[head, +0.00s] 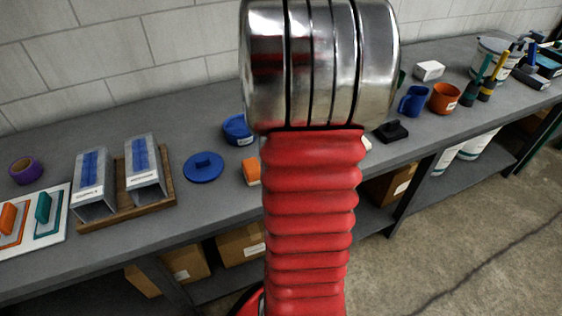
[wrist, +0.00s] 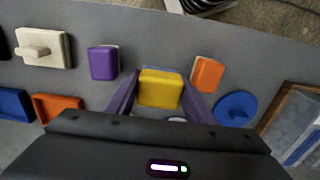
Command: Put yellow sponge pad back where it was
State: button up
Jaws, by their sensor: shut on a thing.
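The yellow sponge pad (wrist: 160,90) is between the two fingers of my gripper (wrist: 159,80) in the wrist view. The gripper is shut on it, with a finger along each side. A thin bluish edge shows along the pad's far side. I cannot tell whether the pad touches the grey bench or is held above it. An orange pad (wrist: 207,74) lies right of the gripper and a purple pad (wrist: 103,63) lies left of it. In the head view my arm hides the gripper and the yellow pad; the orange pad (head: 251,171) shows left of the arm.
A blue disc with a knob (wrist: 236,108) lies right of the gripper. A cream block with a handle (wrist: 42,48) and an orange tray (wrist: 57,106) are at left. A wooden tray (head: 169,200) holds metal duct pieces.

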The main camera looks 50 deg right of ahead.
jog(key=shift+f, duration=1.7)
jog(key=shift+f, duration=1.85)
jog(key=o, duration=1.1)
jog(key=shift+f, duration=0.1)
notch_tip(320, 180, up, 12)
jog(key=shift+r, duration=0.1)
